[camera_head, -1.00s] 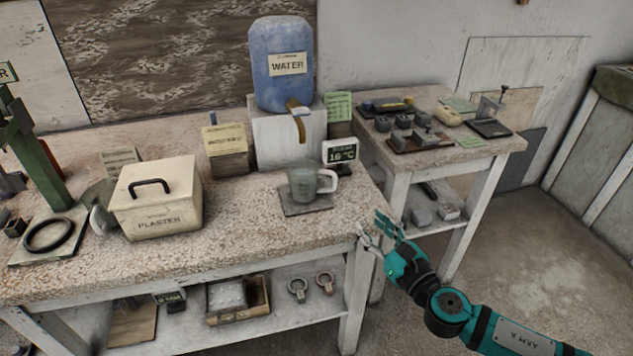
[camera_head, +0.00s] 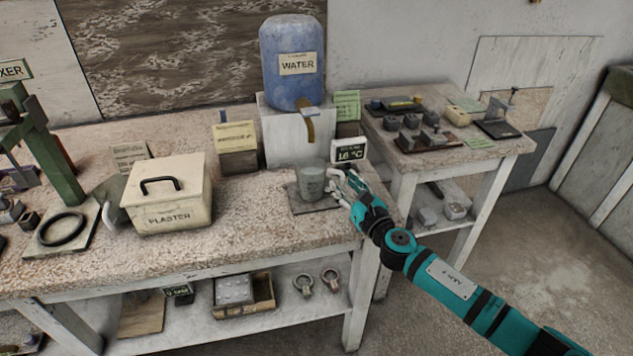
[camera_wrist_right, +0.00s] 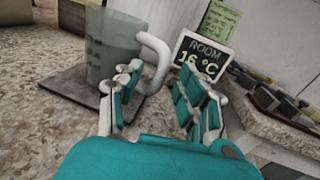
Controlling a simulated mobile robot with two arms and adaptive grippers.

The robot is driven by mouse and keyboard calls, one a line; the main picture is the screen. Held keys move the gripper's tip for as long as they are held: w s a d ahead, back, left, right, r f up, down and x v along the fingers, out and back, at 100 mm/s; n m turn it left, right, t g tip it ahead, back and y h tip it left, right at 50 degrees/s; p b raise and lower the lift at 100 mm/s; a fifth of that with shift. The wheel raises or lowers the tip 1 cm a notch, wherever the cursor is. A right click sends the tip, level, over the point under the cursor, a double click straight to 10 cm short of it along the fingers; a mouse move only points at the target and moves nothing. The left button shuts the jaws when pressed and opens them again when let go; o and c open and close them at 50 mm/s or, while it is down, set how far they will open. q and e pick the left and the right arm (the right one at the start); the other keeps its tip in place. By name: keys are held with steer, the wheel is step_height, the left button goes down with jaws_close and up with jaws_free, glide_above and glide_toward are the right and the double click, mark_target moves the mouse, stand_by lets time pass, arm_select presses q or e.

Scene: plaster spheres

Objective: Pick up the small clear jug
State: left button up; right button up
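The small clear jug (camera_head: 311,183) stands upright on a dark square plate (camera_head: 299,205) near the right end of the bench. It is greyish and see-through, with a pale handle on its right side. In the right wrist view the jug (camera_wrist_right: 108,48) shows measuring marks, and its handle (camera_wrist_right: 161,50) curves toward my fingers. My right gripper (camera_head: 345,186) is at the handle side of the jug. In the wrist view its fingers (camera_wrist_right: 160,82) are apart, with the handle just ahead of them; I cannot tell whether they touch it. My left gripper is out of view.
A room display (camera_head: 348,150) reading 16 °C stands just behind the jug. A blue water container (camera_head: 287,90) sits on a white block behind. A plaster box (camera_head: 170,215) is to the left. A side table (camera_head: 455,157) with small weights stands right.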

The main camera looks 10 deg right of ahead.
steer(key=shift+w+a, duration=0.15)
steer(key=shift+w, duration=0.25)
steer(key=shift+s, duration=0.1)
steer(key=shift+c, duration=0.3)
jaws_close()
steer(key=shift+r, duration=0.1)
